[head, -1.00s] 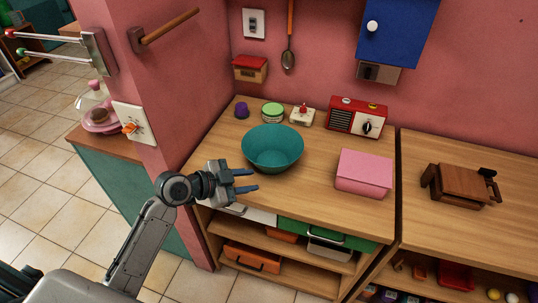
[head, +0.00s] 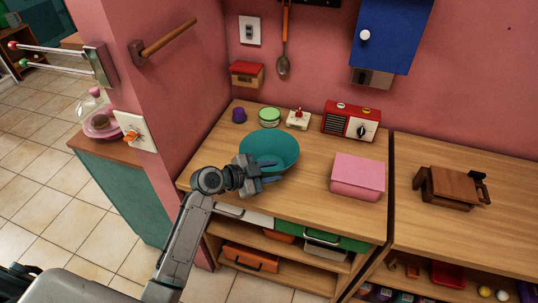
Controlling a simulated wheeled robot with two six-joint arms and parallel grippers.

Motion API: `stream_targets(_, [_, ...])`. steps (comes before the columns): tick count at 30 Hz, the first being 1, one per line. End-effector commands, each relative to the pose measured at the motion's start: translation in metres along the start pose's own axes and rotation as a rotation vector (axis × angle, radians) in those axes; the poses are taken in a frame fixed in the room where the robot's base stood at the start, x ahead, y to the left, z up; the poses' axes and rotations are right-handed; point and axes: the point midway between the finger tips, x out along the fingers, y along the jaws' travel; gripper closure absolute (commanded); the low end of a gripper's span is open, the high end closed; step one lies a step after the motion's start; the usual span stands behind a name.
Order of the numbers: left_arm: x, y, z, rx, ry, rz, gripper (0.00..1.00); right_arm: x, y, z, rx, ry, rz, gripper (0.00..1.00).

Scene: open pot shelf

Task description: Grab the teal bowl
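The teal bowl (head: 270,147) stands upright on the wooden counter, left of the pink box. My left gripper (head: 268,175) is at the bowl's front left side, its fingers pointing right, and it overlaps the lower front of the bowl in the head view. Its two fingers look apart, so it appears open. I cannot tell whether the fingers touch the bowl or whether its wall is between them. The gripper hides part of the bowl's front left side. My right gripper is not in view.
The pink box (head: 357,176) is to the right on the counter (head: 303,199). Behind the bowl are a purple item (head: 239,115), a green-lidded tin (head: 269,117), a small white item (head: 298,119) and a red radio (head: 350,121). A pink wall (head: 185,90) rises at left.

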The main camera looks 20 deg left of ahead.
Motion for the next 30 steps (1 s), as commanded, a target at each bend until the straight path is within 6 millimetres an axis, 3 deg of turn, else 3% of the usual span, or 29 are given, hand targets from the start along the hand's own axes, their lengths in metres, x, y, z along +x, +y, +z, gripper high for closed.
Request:
stream_targets(6, [0.022, -0.001, -0.001, -0.001, -0.001, -0.001, 0.70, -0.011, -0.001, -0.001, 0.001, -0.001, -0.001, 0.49])
stream_targets(13, [0.023, 0.000, 0.001, 0.000, -0.001, -0.001, 0.70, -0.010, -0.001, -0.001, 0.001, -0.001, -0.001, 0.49])
stream_targets(18, [0.023, 0.000, 0.001, 0.000, -0.001, -0.001, 1.00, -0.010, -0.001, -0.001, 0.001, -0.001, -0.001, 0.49])
stream_targets(30, [0.022, 0.000, -0.001, 0.000, 0.000, -0.001, 1.00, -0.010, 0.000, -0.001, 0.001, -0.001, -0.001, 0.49])
